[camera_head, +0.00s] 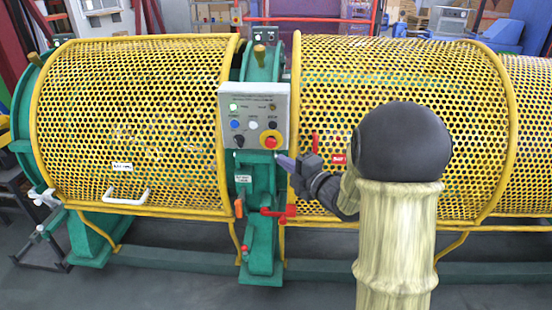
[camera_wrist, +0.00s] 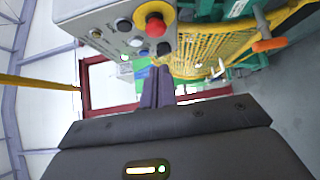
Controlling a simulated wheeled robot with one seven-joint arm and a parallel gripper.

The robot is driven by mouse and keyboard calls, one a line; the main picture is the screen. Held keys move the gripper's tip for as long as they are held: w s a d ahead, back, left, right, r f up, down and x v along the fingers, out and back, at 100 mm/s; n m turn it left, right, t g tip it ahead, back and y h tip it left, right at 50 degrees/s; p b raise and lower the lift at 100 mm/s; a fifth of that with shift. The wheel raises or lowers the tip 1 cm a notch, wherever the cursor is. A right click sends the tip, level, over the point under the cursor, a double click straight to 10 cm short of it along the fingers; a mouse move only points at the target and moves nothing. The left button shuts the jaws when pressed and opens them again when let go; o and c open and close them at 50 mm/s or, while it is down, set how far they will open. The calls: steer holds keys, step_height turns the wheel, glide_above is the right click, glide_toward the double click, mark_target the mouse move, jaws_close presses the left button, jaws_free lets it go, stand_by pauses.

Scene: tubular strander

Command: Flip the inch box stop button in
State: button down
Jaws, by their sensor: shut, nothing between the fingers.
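The grey inch box (camera_head: 254,115) is mounted on the green frame between two yellow guards. It carries a lit green lamp, blue, white and dark buttons, a black knob, and a red stop button (camera_head: 270,139) on a yellow base at its lower right. In the wrist view the box (camera_wrist: 85,18) is at the top, with the red stop button (camera_wrist: 154,26) standing out from its yellow ring. My gripper (camera_head: 282,159) is shut and empty just below and right of the stop button. Its fingers (camera_wrist: 158,73) are below the button in the wrist view, apart from it.
Yellow perforated guards (camera_head: 135,110) flank the box, the right one partly behind my arm. A red handle (camera_head: 315,142) sticks up beside my gripper. Red and orange levers (camera_head: 279,211) sit lower on the green frame. The floor in front is clear.

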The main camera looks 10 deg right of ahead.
steer(key=s+d+f+m+g+h, duration=0.5)
steer(key=s+f+m+h, duration=0.4)
steer(key=m, duration=0.5)
steer(key=s+a+f+m+g, duration=0.25)
steer(key=s+m+g, duration=0.2)
steer(key=s, duration=0.35)
steer(key=s+a+f+m+g, duration=0.1)
steer(key=s+f+m+g, duration=0.2)
steer(key=s+m, duration=0.4)
step_height(320, 180, up, 23)
steer(key=n+p, duration=0.1)
steer(key=p, duration=2.1)
steer(key=shift+s+p, duration=0.25)
steer(key=shift+p, duration=0.05)
steer(key=shift+d+f, duration=0.1)
